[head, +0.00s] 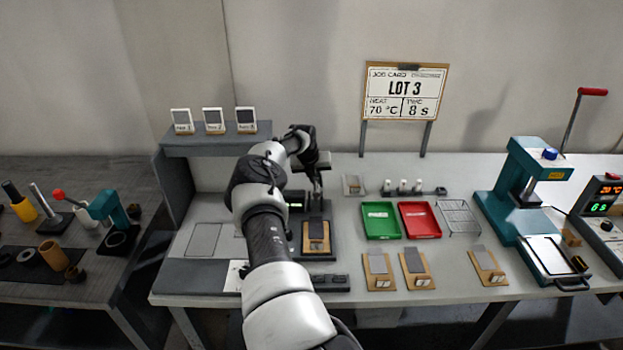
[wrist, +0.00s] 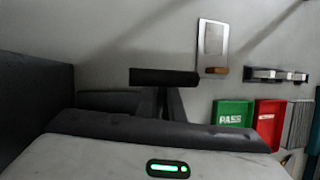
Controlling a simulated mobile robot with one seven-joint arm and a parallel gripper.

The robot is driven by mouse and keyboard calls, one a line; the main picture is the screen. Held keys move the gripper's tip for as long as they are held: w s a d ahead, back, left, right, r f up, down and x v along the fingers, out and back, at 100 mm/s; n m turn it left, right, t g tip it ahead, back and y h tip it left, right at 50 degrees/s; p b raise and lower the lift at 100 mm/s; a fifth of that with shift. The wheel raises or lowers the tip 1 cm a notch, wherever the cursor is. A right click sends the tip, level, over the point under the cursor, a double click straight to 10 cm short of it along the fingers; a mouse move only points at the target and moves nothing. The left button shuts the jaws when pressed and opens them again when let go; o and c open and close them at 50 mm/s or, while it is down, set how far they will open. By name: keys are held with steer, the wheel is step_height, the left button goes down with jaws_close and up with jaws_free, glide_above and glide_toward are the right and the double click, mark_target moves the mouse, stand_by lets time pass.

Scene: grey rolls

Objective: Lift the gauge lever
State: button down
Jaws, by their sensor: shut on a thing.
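The gauge (head: 328,212) is a dark upright stand behind the left part of the bench, with a small green display at its left. A tan holder with a grey piece (head: 316,236) sits on its base. My gripper (head: 316,184) is at the top of the gauge, shut on what appears to be its lever. In the wrist view a dark bar (wrist: 165,77), likely the lever, lies across the tips of my gripper (wrist: 168,103). The exact grip is small and dark, and my arm hides part of the gauge's left side.
Green (head: 381,221) and red (head: 420,220) trays and a wire rack (head: 459,218) lie right of the gauge. Several tan holders lie in front. A teal press (head: 524,185) stands farther right. A grey shelf (head: 214,141) with small cards rises at the left.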

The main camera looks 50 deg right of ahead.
steer(key=shift+f, duration=0.15)
stand_by(0.4)
steer(key=c, duration=1.9)
jaws_free()
steer(key=shift+d, duration=0.1)
steer(key=v, duration=1.7)
steer(key=shift+w+r, duration=0.2)
steer(key=shift+r, duration=0.05)
